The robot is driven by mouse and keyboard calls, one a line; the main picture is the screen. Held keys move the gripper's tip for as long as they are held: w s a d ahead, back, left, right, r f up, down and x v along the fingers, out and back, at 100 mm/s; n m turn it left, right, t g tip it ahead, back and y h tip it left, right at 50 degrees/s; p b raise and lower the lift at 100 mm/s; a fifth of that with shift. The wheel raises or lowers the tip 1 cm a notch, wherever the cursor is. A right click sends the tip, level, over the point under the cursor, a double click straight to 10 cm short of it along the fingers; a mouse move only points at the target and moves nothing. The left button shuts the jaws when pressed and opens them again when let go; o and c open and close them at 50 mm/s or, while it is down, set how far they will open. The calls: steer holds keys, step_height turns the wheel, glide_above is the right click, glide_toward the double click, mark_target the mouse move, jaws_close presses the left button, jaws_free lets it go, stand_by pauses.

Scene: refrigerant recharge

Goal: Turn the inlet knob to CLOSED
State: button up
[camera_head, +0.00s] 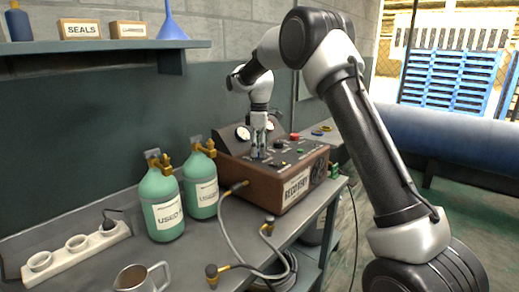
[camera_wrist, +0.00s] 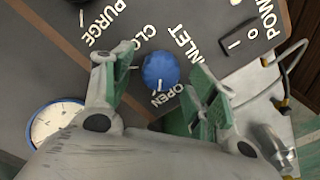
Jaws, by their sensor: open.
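The blue inlet knob (camera_wrist: 161,70) sits on the dark panel of the recovery machine (camera_head: 283,180). A short white mark on the knob points down toward the word OPEN. The partly covered word CLOSED lies to the knob's upper left, and INLET to its upper right. My gripper (camera_wrist: 160,66) is open, with one green-padded finger on each side of the knob and gaps visible between. In the head view my gripper (camera_head: 259,145) points down over the panel; the inlet knob is too small or hidden there.
A power switch (camera_wrist: 250,38), the PURGE label and a round gauge (camera_wrist: 58,122) surround the knob. Two green USED cylinders (camera_head: 162,205) stand left of the machine. Hoses (camera_head: 236,235), a metal mug (camera_head: 137,279) and a power strip (camera_head: 75,250) lie on the bench.

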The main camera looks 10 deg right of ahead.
steer(key=shift+f, duration=0.25)
steer(key=shift+c, duration=0.3)
steer(key=c, duration=0.9)
steer(key=shift+c, duration=0.2)
